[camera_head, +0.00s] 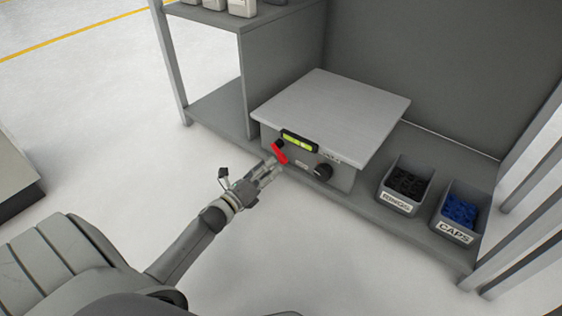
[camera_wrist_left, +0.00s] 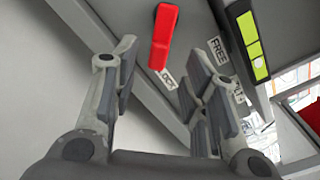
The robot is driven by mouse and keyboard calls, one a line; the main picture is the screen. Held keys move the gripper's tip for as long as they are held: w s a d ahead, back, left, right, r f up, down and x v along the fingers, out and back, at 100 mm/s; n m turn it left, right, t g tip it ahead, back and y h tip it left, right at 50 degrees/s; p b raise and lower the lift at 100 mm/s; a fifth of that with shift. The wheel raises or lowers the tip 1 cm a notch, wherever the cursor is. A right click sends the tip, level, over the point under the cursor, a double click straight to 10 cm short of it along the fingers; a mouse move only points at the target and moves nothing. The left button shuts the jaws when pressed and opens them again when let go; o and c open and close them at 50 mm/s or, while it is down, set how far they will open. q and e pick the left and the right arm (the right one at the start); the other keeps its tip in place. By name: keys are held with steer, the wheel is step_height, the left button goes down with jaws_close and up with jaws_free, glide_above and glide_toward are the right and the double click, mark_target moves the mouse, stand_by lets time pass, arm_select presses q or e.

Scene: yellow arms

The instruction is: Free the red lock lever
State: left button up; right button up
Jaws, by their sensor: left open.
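The red lock lever (camera_head: 279,153) is on the front face of a grey box with a pale flat top (camera_head: 335,110). In the left wrist view the lever (camera_wrist_left: 163,38) has its lower end beside a small label (camera_wrist_left: 168,79), partly readable and apparently LOCK. A FREE label (camera_wrist_left: 218,50) lies to its right, partly covered by a finger. My left gripper (camera_head: 270,167) is open in front of the lever. In the wrist view its fingertips (camera_wrist_left: 171,50) stand apart on either side of the lever, with no contact clear. My right gripper is not in view.
Bins of black parts (camera_head: 396,203) and blue caps (camera_head: 443,228) stand right on the shelf. Grey uprights flank the shelf.

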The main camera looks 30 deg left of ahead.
mark_target(279, 159)
arm_select(q)
steer(key=w+b, duration=0.1)
steer(key=w, duration=0.1)
steer(key=w+b, duration=0.1)
steer(key=w, duration=0.2)
steer(key=shift+w+d+f+b, duration=0.2)
steer(key=shift+w+b, duration=0.1)
steer(key=shift+b, duration=0.1)
steer(key=shift+w+r, duration=0.15)
steer(key=shift+w, duration=0.45)
jaws_close()
